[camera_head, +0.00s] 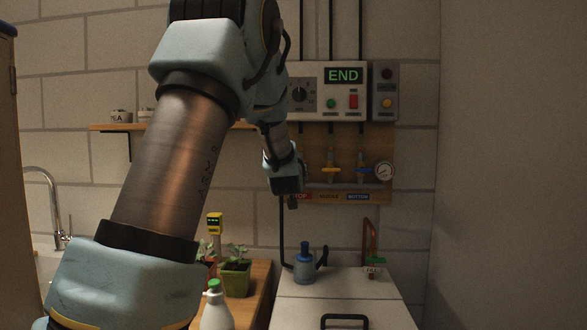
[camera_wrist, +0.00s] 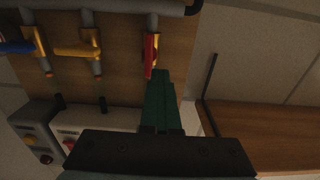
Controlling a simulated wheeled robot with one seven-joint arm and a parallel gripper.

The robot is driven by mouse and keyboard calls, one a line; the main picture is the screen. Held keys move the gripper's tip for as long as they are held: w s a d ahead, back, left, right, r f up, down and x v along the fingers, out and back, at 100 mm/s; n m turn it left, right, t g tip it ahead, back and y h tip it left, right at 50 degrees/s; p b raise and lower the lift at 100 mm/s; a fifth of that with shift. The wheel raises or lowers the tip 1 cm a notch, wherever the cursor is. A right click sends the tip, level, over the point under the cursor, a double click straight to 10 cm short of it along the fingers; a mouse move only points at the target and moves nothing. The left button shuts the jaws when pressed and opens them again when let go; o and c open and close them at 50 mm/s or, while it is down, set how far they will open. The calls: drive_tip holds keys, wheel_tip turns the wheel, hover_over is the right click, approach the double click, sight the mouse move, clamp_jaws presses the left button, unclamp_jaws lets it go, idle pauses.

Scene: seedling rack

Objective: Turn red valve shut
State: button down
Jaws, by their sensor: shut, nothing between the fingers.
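The red valve (camera_wrist: 150,55) is in the wrist view, its red lever lying along its vertical pipe. My gripper (camera_wrist: 160,74) is shut and empty, its green fingertips right beside the lower end of the red lever. I cannot tell whether they touch it. In the head view my gripper (camera_head: 292,202) is in front of the left part of the wooden valve board (camera_head: 345,140) and hides the red valve. The yellow valve (camera_head: 331,169) and blue valve (camera_head: 361,170) have their levers crosswise to their pipes. They also show in the wrist view, yellow (camera_wrist: 75,51) and blue (camera_wrist: 16,46).
A control box (camera_head: 320,75) reading END hangs above the board. A pressure gauge (camera_head: 384,171) sits at the board's right. A wooden shelf (camera_head: 104,127) is at the left.

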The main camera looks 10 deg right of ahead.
drive_tip(key=c, duration=1.6)
unclamp_jaws()
drive_tip(key=c, duration=0.9)
unclamp_jaws()
drive_tip(key=shift+s, duration=0.15)
drive_tip(key=a+b+v, duration=0.1)
drive_tip(key=b+v, duration=0.3)
drive_tip(key=v, duration=1)
drive_tip(key=shift+w+a, duration=0.3)
drive_tip(key=shift+a, duration=0.1)
